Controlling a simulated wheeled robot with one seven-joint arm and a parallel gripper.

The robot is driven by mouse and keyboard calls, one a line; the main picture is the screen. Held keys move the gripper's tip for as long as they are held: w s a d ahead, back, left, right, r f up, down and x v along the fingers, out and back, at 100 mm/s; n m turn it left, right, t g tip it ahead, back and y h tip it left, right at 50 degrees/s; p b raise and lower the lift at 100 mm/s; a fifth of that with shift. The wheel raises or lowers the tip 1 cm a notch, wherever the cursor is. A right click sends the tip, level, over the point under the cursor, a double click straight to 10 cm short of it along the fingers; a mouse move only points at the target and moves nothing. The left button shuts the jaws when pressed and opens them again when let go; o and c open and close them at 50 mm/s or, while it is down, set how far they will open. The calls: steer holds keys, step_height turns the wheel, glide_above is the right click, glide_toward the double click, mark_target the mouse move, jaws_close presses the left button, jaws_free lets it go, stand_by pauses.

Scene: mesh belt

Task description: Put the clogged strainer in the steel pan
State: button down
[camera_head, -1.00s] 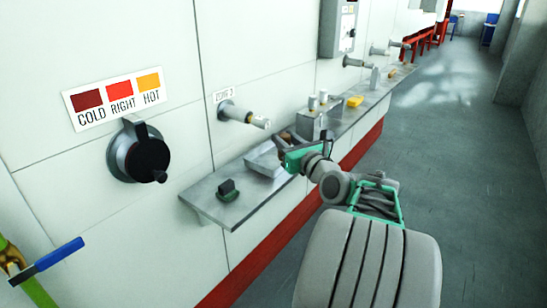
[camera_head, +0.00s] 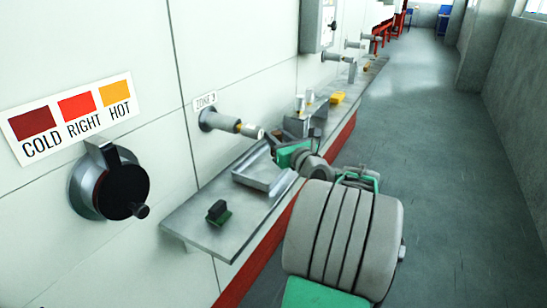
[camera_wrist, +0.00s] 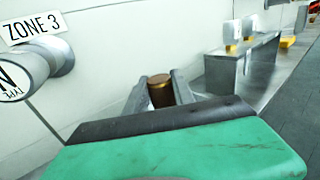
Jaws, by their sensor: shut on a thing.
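My gripper (camera_wrist: 160,88) is shut on a brown, copper-coloured cylinder (camera_wrist: 160,92), which appears to be the clogged strainer. Only its upper part shows between the two grey fingers; the gripper's green body hides what is below. The wrist view does not show the pan.
A steel shelf (camera_head: 205,225) runs along the white wall. A stand (camera_wrist: 240,68) with two pale cylinders is beyond my gripper. The Zone 3 pipe (camera_head: 222,121) juts from the wall above the pan. A dial (camera_head: 118,190) is at left.

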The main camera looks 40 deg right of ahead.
step_height(320, 180, down, 5)
steer(key=shift+r+b, duration=0.15)
steer(key=shift+b, duration=0.5)
steer(key=c, duration=1.1)
jaws_free()
steer(key=shift+o, duration=0.2)
steer(key=p+v, duration=0.1)
steer(key=v, duration=1.1)
